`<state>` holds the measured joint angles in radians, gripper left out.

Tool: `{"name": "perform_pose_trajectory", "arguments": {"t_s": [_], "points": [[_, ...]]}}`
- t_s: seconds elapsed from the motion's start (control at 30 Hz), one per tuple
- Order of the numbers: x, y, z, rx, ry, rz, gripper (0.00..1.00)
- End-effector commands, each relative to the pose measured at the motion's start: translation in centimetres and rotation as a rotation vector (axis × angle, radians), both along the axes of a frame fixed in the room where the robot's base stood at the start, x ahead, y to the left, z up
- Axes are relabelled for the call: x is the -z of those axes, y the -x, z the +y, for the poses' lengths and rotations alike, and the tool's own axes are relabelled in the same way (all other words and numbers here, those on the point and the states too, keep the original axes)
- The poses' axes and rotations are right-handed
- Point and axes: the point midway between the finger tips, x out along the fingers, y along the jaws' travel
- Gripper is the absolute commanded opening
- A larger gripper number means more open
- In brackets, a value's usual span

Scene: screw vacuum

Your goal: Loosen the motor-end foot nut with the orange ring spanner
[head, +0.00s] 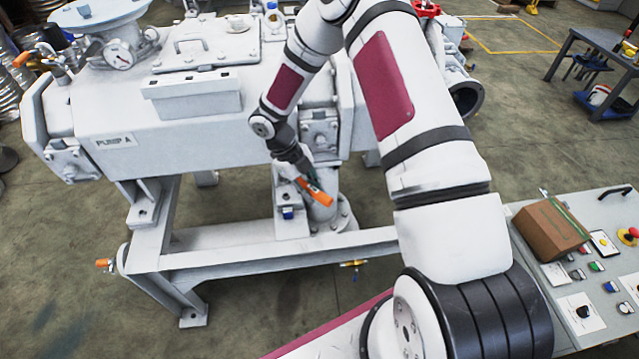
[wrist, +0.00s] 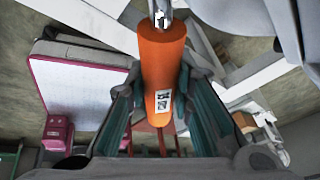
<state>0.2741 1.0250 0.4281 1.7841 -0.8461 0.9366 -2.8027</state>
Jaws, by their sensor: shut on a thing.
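The ring spanner has an orange handle (head: 319,194) and shows below my arm in front of the pump frame. My gripper (head: 308,182) is shut on this handle. In the wrist view the orange handle (wrist: 163,65) lies between the teal finger pads of my gripper (wrist: 160,88). A metal shank leaves the handle at the top edge, and the ring end is cut off there. In the head view a small blue part (head: 288,213) sits on a mounting foot (head: 291,228) just left of the handle. I cannot make out the nut or whether the ring is around it.
The white pump body (head: 210,120) stands behind on a grey frame (head: 250,259). A pipe flange (head: 343,221) is close to the right of the gripper. A control desk with a brown box (head: 549,229) stands at the right. Open floor lies left of the frame.

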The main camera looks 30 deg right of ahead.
Motion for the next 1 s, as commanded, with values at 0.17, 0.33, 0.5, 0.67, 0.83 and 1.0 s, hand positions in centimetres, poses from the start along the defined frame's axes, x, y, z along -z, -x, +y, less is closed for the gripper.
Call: {"name": "perform_pose_trajectory", "arguments": {"t_s": [0.17,0.33,0.5,0.67,0.83,1.0], "points": [[0.7,0.2,3.3,0.333,-0.034,0.006,0.0],[0.8,0.0,6.7,0.635,-0.065,0.002,0.0],[0.6,-0.5,9.6,0.878,-0.092,-0.009,0.0],[0.4,-0.9,11.2,1.011,-0.104,-0.016,0.0],[0.3,-1.0,11.6,1.05,-0.108,-0.019,0.0],[0.3,-1.0,11.6,1.048,-0.109,-0.019,0.0]]}}
